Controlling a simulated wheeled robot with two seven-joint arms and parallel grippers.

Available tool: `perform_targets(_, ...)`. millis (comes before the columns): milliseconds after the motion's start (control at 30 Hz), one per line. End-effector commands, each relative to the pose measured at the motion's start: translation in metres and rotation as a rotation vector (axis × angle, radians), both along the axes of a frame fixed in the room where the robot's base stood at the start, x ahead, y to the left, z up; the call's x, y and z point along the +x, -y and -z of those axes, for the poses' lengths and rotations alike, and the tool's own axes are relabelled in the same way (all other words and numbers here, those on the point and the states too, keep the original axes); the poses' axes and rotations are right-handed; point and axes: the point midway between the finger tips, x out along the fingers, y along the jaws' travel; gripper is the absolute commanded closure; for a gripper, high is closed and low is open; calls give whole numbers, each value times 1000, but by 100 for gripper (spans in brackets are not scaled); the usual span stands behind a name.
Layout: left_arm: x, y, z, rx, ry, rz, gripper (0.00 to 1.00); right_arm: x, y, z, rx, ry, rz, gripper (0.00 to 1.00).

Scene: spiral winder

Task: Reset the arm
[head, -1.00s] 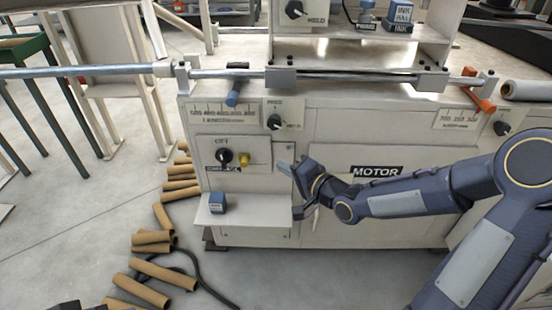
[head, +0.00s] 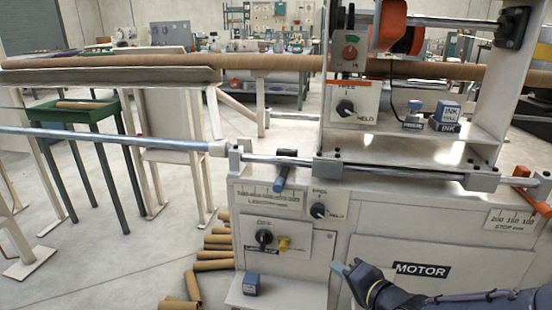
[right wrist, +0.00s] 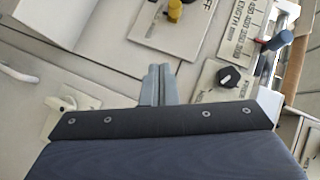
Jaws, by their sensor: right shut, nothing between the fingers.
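My right gripper (head: 349,270) is shut and empty. In the head view it is low in front of the winder's cream front, between the OFF panel (head: 300,240) and the MOTOR label (head: 422,269). Its forearm enters from the lower right. In the right wrist view its grey fingertips (right wrist: 158,82) are together, with the panel and its yellow knob (right wrist: 175,10) beyond. A black selector knob (right wrist: 229,76) and a blue-handled lever (right wrist: 277,41) show to the right. I cannot tell whether the fingertips touch the machine. My left gripper is not in view.
A steel rod (head: 100,138) runs left from the winder. A long brown tube (head: 180,62) lies across the back. Cardboard tubes (head: 212,262) lie on the floor beside the winder. A blue box (head: 251,284) sits on its small shelf. The floor at left has free room.

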Motion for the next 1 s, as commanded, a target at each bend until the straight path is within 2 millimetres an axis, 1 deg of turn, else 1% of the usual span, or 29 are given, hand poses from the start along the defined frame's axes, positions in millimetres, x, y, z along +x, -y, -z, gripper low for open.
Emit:
perform_targets(33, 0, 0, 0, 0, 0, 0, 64, -7, 6, -3, -106, -19, 5, 100)
perform_targets(67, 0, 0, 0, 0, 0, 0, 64, -13, 11, -3, -178, -41, 10, 100)
perform_targets(133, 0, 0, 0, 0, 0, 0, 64, -32, 26, -6, -354, -101, 21, 100)
perform_targets(167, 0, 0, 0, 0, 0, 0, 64, -42, 33, -9, -425, -130, 22, 100)
perform_targets(200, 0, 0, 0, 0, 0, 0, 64, -58, 41, -12, -506, -172, 20, 100)
perform_targets(267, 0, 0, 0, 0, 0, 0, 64, -84, 51, -17, -600, -234, 4, 100)
perform_targets(300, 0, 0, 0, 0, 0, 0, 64, -101, 54, -19, -641, -269, -14, 100)
perform_targets(367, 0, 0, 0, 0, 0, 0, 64, -125, 56, -22, -681, -314, -49, 100)
perform_targets(400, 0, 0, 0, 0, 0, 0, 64, -140, 55, -24, -697, -336, -77, 100)
perform_targets(500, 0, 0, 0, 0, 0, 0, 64, -172, 49, -27, -712, -371, -156, 100)
perform_targets(667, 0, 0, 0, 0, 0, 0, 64, -217, 33, -30, -698, -380, -301, 100)
perform_targets(800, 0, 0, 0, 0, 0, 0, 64, -253, 15, -33, -667, -347, -449, 100)
perform_targets(867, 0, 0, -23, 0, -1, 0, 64, -252, 15, -55, -667, -356, -452, 100)
perform_targets(1000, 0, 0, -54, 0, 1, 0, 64, -252, 15, -85, -669, -359, -449, 100)
